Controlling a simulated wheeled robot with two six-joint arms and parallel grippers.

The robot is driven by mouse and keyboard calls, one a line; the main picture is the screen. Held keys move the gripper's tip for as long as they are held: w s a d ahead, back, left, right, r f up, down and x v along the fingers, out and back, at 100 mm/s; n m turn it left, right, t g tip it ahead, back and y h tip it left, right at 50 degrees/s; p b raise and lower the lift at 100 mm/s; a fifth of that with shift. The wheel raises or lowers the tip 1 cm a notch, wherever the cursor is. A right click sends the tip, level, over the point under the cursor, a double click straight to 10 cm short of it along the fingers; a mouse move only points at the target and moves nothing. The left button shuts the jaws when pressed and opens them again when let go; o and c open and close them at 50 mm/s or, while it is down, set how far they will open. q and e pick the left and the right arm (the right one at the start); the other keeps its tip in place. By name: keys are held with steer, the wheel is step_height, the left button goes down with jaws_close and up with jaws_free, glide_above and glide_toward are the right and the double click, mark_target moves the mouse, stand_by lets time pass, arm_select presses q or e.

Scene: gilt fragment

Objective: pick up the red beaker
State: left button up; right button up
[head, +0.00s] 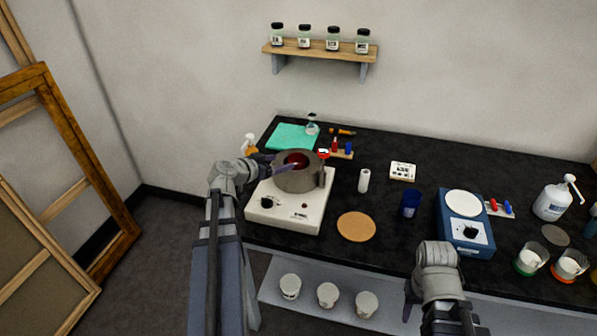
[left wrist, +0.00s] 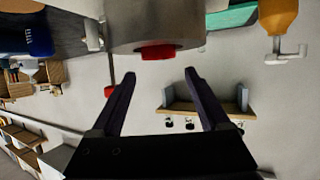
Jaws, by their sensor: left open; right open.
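The red beaker (head: 297,160) is inside a round grey pot (head: 298,182) on a white hotplate (head: 284,211). Only its upper part shows in the head view. In the left wrist view, which is turned over, the red beaker (left wrist: 158,52) juts a little past the rim of the grey pot (left wrist: 155,22). My left gripper (head: 277,164) is at the pot's left rim in the head view, its dark fingers pointing toward the beaker. In the left wrist view my left gripper (left wrist: 159,78) is open, with nothing between its fingers.
A cork mat (head: 356,227), a white cylinder (head: 364,181) and a blue cup (head: 410,203) stand right of the hotplate. A blue device (head: 466,226) is further right. A teal cloth (head: 292,137) and a small rack (head: 341,153) lie behind the pot.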

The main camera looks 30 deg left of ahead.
mark_target(301, 158)
arm_select(q)
steer(key=shift+b+x, duration=0.55)
steer(key=shift+x, duration=0.85)
steer(key=shift+w+f, duration=0.2)
steer(key=shift+f, duration=0.05)
steer(key=b+x, duration=0.2)
steer(key=x, duration=0.2)
steer(key=shift+w+d+f, duration=0.15)
steer(key=shift+w+f, duration=0.05)
steer(key=shift+f, duration=0.1)
steer(key=c, duration=1.2)
steer(key=shift+r, duration=0.25)
step_height(301, 158, up, 10)
steer(key=p, duration=0.9)
steer(key=shift+f+p, duration=0.2)
steer(key=shift+p, duration=0.1)
